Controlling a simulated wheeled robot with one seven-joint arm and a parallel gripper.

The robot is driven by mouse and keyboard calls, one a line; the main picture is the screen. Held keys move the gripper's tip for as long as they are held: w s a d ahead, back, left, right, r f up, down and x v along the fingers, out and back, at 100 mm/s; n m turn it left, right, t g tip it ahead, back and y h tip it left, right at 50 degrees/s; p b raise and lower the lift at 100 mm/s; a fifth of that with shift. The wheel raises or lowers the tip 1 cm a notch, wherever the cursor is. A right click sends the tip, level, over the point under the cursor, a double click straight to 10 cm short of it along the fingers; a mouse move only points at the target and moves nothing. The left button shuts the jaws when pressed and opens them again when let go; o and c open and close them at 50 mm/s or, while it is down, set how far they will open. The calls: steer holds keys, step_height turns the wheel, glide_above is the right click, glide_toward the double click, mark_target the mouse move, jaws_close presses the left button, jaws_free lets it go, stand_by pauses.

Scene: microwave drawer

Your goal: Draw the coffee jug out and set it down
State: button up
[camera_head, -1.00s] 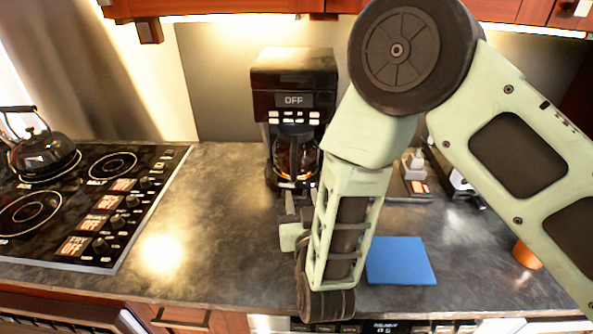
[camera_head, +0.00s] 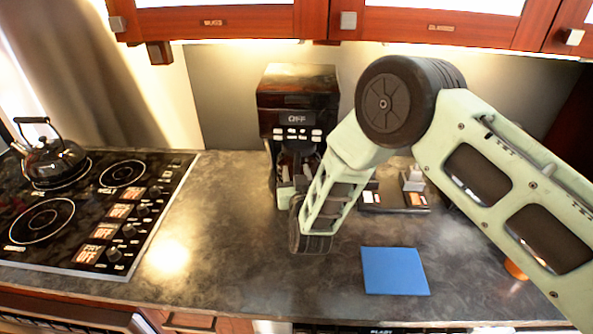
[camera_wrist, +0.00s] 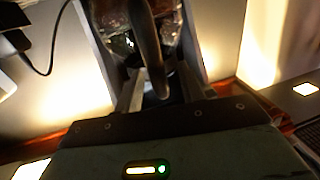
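The coffee jug (camera_head: 300,163) stands inside the black coffee maker (camera_head: 297,92), under its OFF display, and is mostly hidden in the head view. My gripper (camera_head: 292,188) is at the front of the coffee maker, low by the jug. In the wrist view, the jug's dark handle (camera_wrist: 147,42) runs down between the two fingers of my gripper (camera_wrist: 160,82). The glass (camera_wrist: 108,20) shows behind the handle. The fingers stand apart on either side of the handle, with gaps visible, so the gripper looks open around it.
A blue square mat (camera_head: 395,271) lies on the clear counter at front right. A dark tray with small items (camera_head: 405,197) is right of my forearm. The stove (camera_head: 95,215) with a kettle (camera_head: 52,160) is at left. Cabinets (camera_head: 430,25) hang above.

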mark_target(298, 165)
jaws_close()
stand_by(1.4)
steer(key=shift+w+r, duration=0.15)
steer(key=shift+r, duration=0.1)
steer(key=shift+r, duration=0.1)
steer(key=shift+r, duration=0.35)
steer(key=shift+r+p, duration=0.35)
steer(key=shift+r, duration=0.1)
